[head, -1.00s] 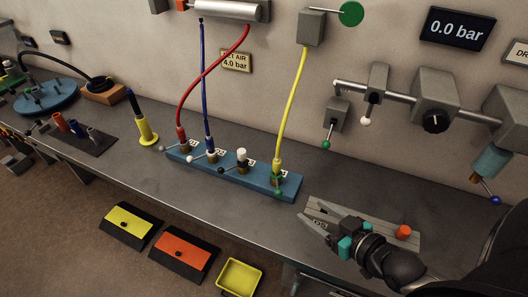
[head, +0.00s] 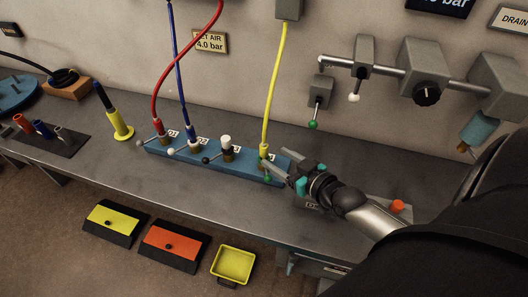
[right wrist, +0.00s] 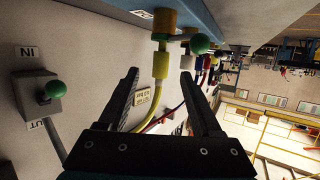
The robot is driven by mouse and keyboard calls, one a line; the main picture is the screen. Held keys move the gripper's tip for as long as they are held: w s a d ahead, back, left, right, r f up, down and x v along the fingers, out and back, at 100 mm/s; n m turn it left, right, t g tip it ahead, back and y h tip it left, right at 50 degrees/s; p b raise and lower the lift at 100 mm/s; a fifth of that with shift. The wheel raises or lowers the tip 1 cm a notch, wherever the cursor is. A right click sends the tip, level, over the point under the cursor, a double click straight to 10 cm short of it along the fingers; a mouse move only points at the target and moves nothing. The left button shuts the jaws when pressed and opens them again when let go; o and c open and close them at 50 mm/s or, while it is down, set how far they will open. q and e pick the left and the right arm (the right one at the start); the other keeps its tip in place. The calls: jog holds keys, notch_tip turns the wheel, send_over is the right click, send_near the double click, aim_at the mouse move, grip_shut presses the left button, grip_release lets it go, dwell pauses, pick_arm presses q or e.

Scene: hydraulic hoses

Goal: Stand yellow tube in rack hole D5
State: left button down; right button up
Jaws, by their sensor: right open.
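A yellow hose (head: 273,85) hangs from a grey wall box and ends in a yellow fitting (head: 264,150) on the right end of a blue block (head: 215,160). My right gripper (head: 284,170) is open beside that fitting. In the right wrist view the fitting end of the yellow hose (right wrist: 161,62) appears between the two open fingertips (right wrist: 160,74), with no clear contact. A green-ball lever (right wrist: 200,43) is close to the right finger. I see no rack with a hole marked D5, and no loose yellow tube that I can identify. My left gripper is out of view.
Red (head: 185,65) and blue (head: 178,70) hoses reach the same block. A yellow holder with a dark handle (head: 122,125) stands to its left. The bench front (head: 170,190) is clear.

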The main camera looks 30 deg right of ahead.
aim_at(267, 150)
jog(key=shift+r+x, duration=0.2)
jog(key=shift+x, duration=1.35)
jog(key=shift+r+x, duration=0.2)
jog(key=shift+x, duration=1.35)
jog(key=shift+w, duration=0.1)
grip_shut()
